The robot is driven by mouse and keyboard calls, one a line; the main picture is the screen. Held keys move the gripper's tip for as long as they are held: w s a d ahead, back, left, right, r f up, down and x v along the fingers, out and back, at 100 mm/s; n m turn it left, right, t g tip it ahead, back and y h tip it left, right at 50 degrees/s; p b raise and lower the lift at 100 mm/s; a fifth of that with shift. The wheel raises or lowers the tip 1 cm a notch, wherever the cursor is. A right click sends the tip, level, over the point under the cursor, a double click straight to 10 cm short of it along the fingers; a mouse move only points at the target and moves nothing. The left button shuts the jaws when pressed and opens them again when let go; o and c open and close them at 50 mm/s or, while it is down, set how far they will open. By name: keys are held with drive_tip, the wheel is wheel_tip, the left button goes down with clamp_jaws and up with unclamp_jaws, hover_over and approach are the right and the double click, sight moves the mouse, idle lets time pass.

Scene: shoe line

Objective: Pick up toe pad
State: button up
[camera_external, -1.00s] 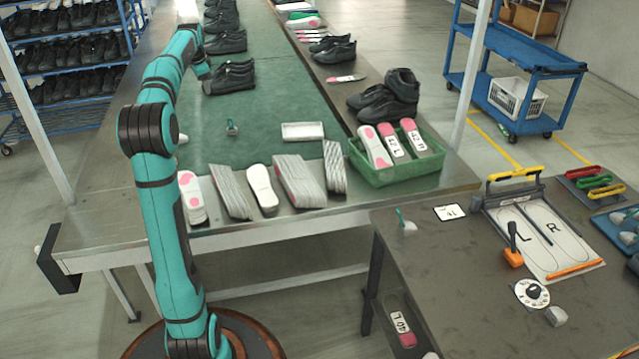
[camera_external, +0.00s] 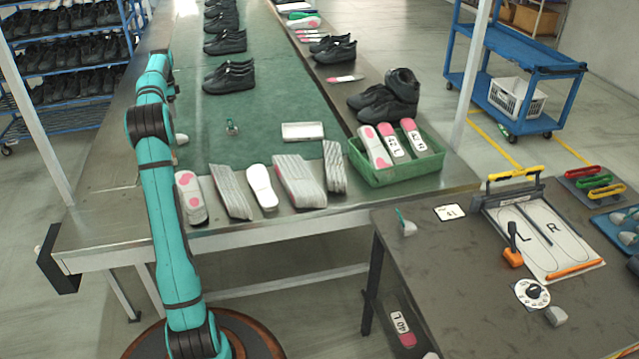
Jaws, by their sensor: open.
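I cannot tell for certain which thing is the toe pad. A small pale rounded piece (camera_external: 181,138) lies on the green belt, close to the right side of my arm. A small grey piece with a green upright part (camera_external: 232,129) stands further right on the belt. A similar grey piece with green (camera_external: 408,227) is on the dark side table, and a plain grey rounded piece (camera_external: 556,316) lies near that table's front. My gripper is hidden behind my own raised arm at the left, so its place relative to these pieces cannot be seen.
Stacks of insoles (camera_external: 300,181) line the belt's front edge, beside a green crate (camera_external: 401,172) of insoles. A white tray (camera_external: 303,132) lies behind them. Black shoes (camera_external: 229,78) stand along the belt. The side table holds an L/R board (camera_external: 540,232). The belt's middle is mostly clear.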

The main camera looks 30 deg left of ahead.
sight(178, 135)
wheel_tip(178, 135, down, 14)
drive_tip(key=shift+a+r, duration=0.1)
drive_tip(key=shift+r, duration=0.05)
drive_tip(key=c, duration=1.1)
drive_tip(key=shift+o, duration=0.2)
drive_tip(key=shift+r, duration=0.2)
wheel_tip(178, 135, up, 10)
